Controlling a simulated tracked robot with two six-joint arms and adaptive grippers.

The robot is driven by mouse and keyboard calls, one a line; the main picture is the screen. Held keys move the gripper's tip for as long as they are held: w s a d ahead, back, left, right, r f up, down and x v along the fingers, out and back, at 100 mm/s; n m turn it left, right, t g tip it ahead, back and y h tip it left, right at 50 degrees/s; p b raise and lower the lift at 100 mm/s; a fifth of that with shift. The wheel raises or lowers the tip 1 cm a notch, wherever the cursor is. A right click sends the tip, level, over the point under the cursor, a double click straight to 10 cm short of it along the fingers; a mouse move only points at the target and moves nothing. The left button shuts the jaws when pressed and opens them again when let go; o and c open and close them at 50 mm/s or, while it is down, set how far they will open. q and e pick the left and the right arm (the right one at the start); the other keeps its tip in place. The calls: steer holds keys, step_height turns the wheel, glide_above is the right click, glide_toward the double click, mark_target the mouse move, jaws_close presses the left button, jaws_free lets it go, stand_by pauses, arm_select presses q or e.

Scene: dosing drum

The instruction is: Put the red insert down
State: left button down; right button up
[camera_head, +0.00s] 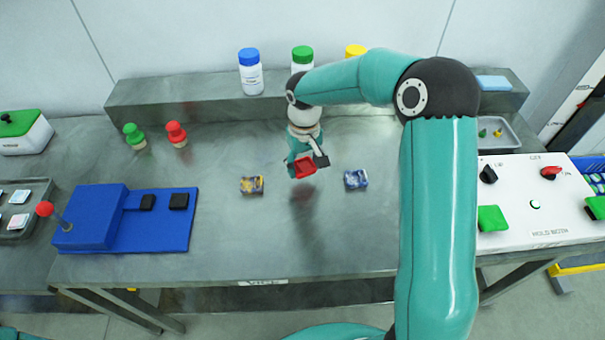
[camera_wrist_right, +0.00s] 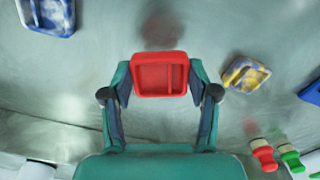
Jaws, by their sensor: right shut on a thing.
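The red insert (camera_head: 304,167) is a small red square tray with a raised rim. My right gripper (camera_head: 307,164) is shut on it and holds it above the middle of the steel table (camera_head: 330,235). A dark shadow or reflection shows on the table below it, so it looks apart from the surface. In the right wrist view the red insert (camera_wrist_right: 160,75) sits between the two fingertips of my right gripper (camera_wrist_right: 160,78). My left gripper is not in view.
A yellow-patterned insert (camera_head: 251,185) lies left of the red one and a blue-white insert (camera_head: 356,179) right of it. A blue press (camera_head: 120,220) stands at left, a white control panel (camera_head: 540,205) at right. Bottles, one blue-capped (camera_head: 250,72), line the back shelf. The front middle is clear.

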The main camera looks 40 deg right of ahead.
mark_target(304, 169)
steer(key=shift+f+p, duration=0.3)
steer(key=shift+f, duration=1.95)
steer(key=shift+f, duration=0.15)
steer(key=o, duration=1.2)
steer(key=shift+o, duration=0.3)
step_height(304, 169, up, 12)
steer(key=shift+r+b, duration=0.2)
steer(key=shift+b, duration=0.45)
steer(key=shift+a+f, duration=0.1)
